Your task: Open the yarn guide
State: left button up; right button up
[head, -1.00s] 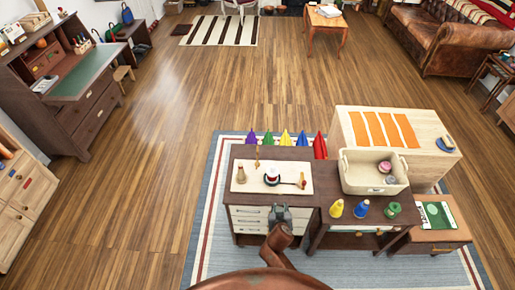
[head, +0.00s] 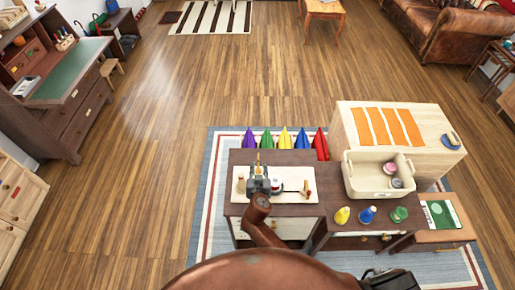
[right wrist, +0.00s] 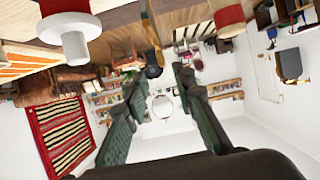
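A pale board (head: 296,175) lies on the dark cabinet. At its back edge a thin golden upright piece (head: 258,158), probably the yarn guide, shows just beyond my right gripper (head: 258,172). In the right wrist view a golden rod with a dark rounded end (right wrist: 153,70) is seen ahead, near the gap between the fingertips. My right gripper (right wrist: 162,76) is open, with its two fingers apart and nothing seen between them. It hides part of the board in the head view. I cannot tell whether the guide is open or shut. My left gripper is not recognisable in view.
A small light peg (head: 241,184) stands left of the gripper and a white round piece (head: 276,184) right of it. A wooden peg (head: 307,188) is at the board's right end. A cream bin (head: 370,184) stands right. Coloured cones (head: 285,139) stand behind the cabinet.

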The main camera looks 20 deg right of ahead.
jog(key=x, duration=0.5)
jog(key=shift+w+a+r, duration=0.1)
jog(key=shift+w+r, duration=0.1)
jog(key=shift+r, duration=0.1)
jog(key=shift+x, duration=1.15)
jog(key=shift+w+f, duration=0.1)
jog(key=shift+w, duration=0.1)
jog(key=shift+w+f, duration=0.1)
jog(key=shift+w, duration=0.05)
grip_shut()
pick_arm(q)
jog(key=shift+s+a+f, duration=0.1)
jog(key=shift+s, duration=0.75)
jog(key=shift+w, duration=0.2)
